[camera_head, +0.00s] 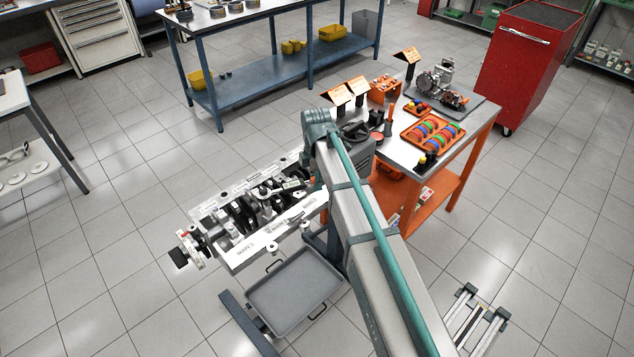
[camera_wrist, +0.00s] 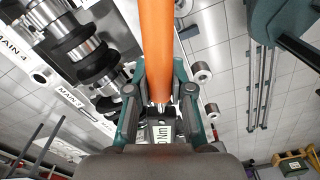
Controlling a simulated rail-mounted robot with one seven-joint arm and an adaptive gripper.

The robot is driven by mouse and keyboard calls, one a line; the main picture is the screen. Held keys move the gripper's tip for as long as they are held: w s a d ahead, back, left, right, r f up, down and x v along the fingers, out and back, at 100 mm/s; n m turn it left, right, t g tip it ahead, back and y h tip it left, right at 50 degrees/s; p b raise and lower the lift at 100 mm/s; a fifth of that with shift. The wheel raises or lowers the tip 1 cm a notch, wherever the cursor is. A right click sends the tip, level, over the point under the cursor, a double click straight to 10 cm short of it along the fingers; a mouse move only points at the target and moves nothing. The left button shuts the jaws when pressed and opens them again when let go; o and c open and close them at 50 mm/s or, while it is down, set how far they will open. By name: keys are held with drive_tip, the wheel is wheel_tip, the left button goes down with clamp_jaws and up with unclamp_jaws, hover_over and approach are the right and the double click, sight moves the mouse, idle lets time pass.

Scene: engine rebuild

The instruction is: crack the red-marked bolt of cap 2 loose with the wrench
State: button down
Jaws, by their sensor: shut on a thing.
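My gripper (camera_wrist: 160,92) is shut on the orange handle of a wrench (camera_wrist: 156,45) in the wrist view. A label ending in "Nm" shows just below the handle. The engine block (camera_head: 232,262) lies with its crankshaft side up in the head view, with "MAIN" labels along its near side. Its crankshaft (camera_wrist: 82,48) shows in the wrist view, left of the handle, beside the labelled rail. In the head view my arm hides the gripper and most of the wrench. I cannot make out the red-marked bolt or tell which cap is cap 2.
A grey drip tray (camera_head: 293,290) is low in front of the block. An orange-legged workbench (camera_head: 470,135) with parts and trays stands right of the block, close to my arm. A red cabinet (camera_head: 522,70) and a blue bench (camera_head: 265,78) stand farther back. Open floor lies at front left.

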drive_tip(key=shift+w+a, duration=0.1)
drive_tip(key=shift+w, duration=0.15)
idle(0.3)
drive_tip(key=shift+w+a+n, duration=0.35)
drive_tip(key=shift+w+n, duration=0.2)
drive_tip(key=shift+n, duration=0.05)
drive_tip(key=shift+w+a, duration=0.1)
drive_tip(key=shift+w, duration=0.05)
drive_tip(key=shift+w+a+n, duration=0.35)
drive_tip(key=shift+w+n, duration=0.15)
drive_tip(key=shift+n, duration=0.1)
drive_tip(key=shift+w+a, duration=0.15)
drive_tip(key=shift+w, duration=0.05)
idle(0.6)
drive_tip(key=shift+w+a+n, duration=0.4)
drive_tip(key=shift+w+n, duration=0.05)
drive_tip(key=shift+n, duration=0.15)
drive_tip(key=shift+w+a, duration=0.1)
